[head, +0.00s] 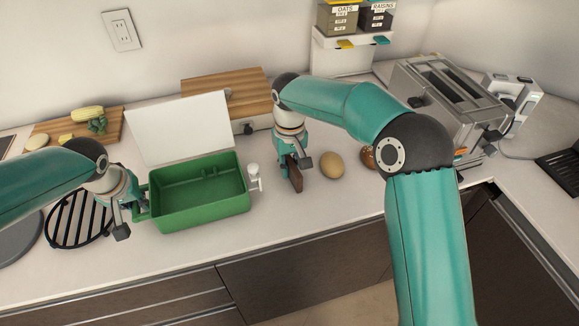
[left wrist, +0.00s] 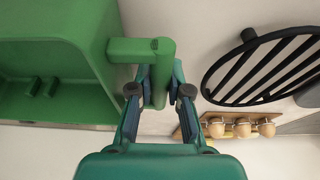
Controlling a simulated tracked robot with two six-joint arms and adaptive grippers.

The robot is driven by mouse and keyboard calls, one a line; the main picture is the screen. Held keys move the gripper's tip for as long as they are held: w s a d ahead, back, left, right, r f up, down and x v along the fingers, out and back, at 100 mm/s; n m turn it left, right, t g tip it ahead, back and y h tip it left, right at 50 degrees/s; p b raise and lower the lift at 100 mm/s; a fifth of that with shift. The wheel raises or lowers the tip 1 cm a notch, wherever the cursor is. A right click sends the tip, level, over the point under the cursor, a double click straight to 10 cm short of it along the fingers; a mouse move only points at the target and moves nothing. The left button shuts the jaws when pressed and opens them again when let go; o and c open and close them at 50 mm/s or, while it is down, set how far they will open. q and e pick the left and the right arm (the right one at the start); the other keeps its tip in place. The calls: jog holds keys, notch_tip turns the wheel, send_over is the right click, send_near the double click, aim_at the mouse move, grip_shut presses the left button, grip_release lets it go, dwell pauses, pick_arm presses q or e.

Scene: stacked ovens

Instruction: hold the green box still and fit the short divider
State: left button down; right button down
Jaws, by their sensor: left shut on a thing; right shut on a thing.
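The green box (head: 198,205) stands open on the counter, its white lid (head: 178,128) raised at the back. Two small green ribs stand on its inside wall. My left gripper (head: 137,208) is shut on the handle at the box's left side; the left wrist view shows the fingers (left wrist: 160,88) on either side of the green handle (left wrist: 162,72). My right gripper (head: 297,163) is shut on a thin dark brown plate (head: 295,179), apparently the short divider, to the right of the box and apart from it. The gripper hides the plate's upper part.
A white fitting (head: 255,177) is at the box's right side. An egg (head: 332,165) and a browner one (head: 368,158), partly behind my arm, lie right of the plate. A black rack (head: 78,222) is left of the box. A wooden board (head: 225,88) lies behind.

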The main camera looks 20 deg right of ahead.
notch_tip(320, 180, up, 9)
jog(key=shift+r, duration=0.15)
jog(key=shift+a+r, duration=0.2)
jog(key=shift+r, duration=0.1)
jog(key=a+r+n, duration=0.2)
jog(key=a+n, duration=0.2)
jog(key=a, duration=0.5)
jog(key=n, duration=0.4)
send_near(214, 194)
notch_tip(214, 194, down, 2)
jog(key=shift+s+f, duration=0.1)
jog(key=shift+f, duration=2.35)
